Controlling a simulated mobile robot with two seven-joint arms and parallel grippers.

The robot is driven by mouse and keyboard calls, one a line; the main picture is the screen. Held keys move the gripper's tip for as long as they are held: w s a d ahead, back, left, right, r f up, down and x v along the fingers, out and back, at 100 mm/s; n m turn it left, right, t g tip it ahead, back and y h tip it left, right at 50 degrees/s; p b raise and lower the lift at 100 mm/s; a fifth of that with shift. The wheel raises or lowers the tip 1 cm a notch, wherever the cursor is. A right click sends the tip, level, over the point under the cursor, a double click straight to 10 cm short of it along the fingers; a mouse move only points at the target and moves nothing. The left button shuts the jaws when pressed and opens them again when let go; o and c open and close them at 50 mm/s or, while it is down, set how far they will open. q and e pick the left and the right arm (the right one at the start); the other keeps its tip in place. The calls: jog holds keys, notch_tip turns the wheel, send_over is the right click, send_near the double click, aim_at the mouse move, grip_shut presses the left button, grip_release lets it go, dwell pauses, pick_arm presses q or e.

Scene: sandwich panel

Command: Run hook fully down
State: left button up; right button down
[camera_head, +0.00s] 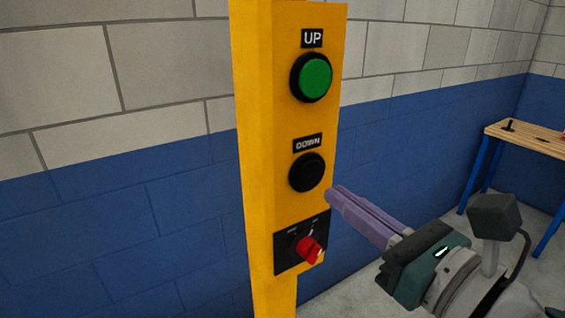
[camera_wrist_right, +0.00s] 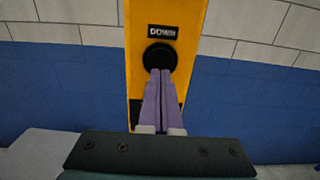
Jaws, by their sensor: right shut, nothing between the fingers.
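A yellow control post (camera_head: 262,120) stands in front of the wall. It carries a green button (camera_head: 312,77) under an UP label, a black button (camera_head: 307,172) under a DOWN label, and a red rotary switch (camera_head: 309,249) on a black plate below. My right gripper (camera_head: 331,193) is shut and empty, its purple fingers pointing at the post just right of and below the black button. In the right wrist view, the fingertips overlap the lower part of the black button (camera_wrist_right: 158,55); I cannot tell if they touch it. The hook is not in view. My left gripper is not in view.
A wooden-topped table (camera_head: 525,139) with blue legs stands at the right, with small items on it. A blue and white block wall (camera_head: 120,215) is behind the post. Grey floor shows at the lower right.

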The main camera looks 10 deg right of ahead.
aim_at(312, 177)
jog(key=shift+x, duration=1.8)
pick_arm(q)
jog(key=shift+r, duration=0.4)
